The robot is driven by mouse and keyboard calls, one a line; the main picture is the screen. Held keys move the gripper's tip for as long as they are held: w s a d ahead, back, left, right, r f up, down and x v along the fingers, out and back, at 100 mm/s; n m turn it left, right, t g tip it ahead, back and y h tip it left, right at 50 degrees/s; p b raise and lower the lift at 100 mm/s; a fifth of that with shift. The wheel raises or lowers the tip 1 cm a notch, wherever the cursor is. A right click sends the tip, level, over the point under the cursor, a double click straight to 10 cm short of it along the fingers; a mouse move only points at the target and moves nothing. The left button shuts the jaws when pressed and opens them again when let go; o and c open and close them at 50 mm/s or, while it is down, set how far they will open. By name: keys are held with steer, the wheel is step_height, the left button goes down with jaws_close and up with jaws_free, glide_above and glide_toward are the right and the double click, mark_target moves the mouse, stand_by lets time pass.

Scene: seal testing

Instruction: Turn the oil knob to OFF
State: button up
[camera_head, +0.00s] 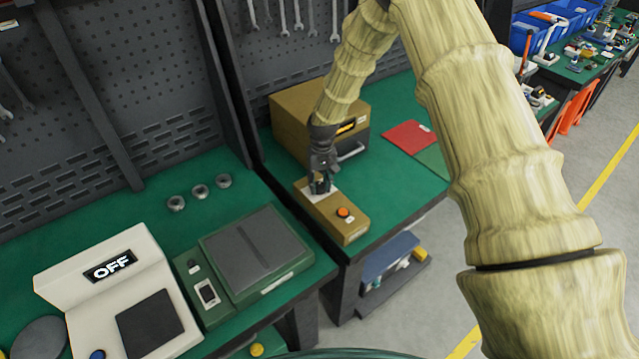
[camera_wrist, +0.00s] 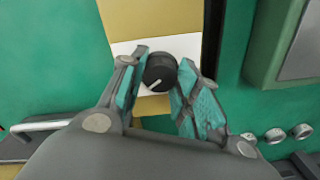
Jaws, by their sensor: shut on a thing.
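The oil knob (camera_wrist: 160,71) is a round black knob with a white pointer line, on a white plate on a tan control box (camera_head: 338,219). In the wrist view its pointer slants toward the lower left. My gripper (camera_wrist: 158,82) is shut on the knob, with a teal finger pad on each side. In the head view my gripper (camera_head: 320,185) reaches down onto the far end of the box and mostly hides the knob. An orange button (camera_head: 343,212) sits on the near end of the box. Any labels around the knob are not readable.
A larger tan box with a display and handle (camera_head: 300,125) stands just behind. Red (camera_head: 408,137) and green flat items lie to the right. To the left are three metal rings (camera_head: 200,191), a green scale (camera_head: 258,255) and a white device reading OFF (camera_head: 115,290).

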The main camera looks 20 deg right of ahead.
mark_target(320, 183)
steer(key=n+b, duration=0.2)
steer(key=n, duration=0.3)
steer(key=shift+b, duration=0.4)
steer(key=n+b, duration=0.1)
steer(key=n, duration=0.5)
steer(key=shift+w, duration=0.1)
steer(key=shift+n, duration=0.3)
steer(key=o, duration=1)
steer(key=shift+r, duration=0.1)
steer(key=r, duration=1.2)
steer(key=shift+w+d, duration=0.15)
steer(key=shift+w, duration=0.05)
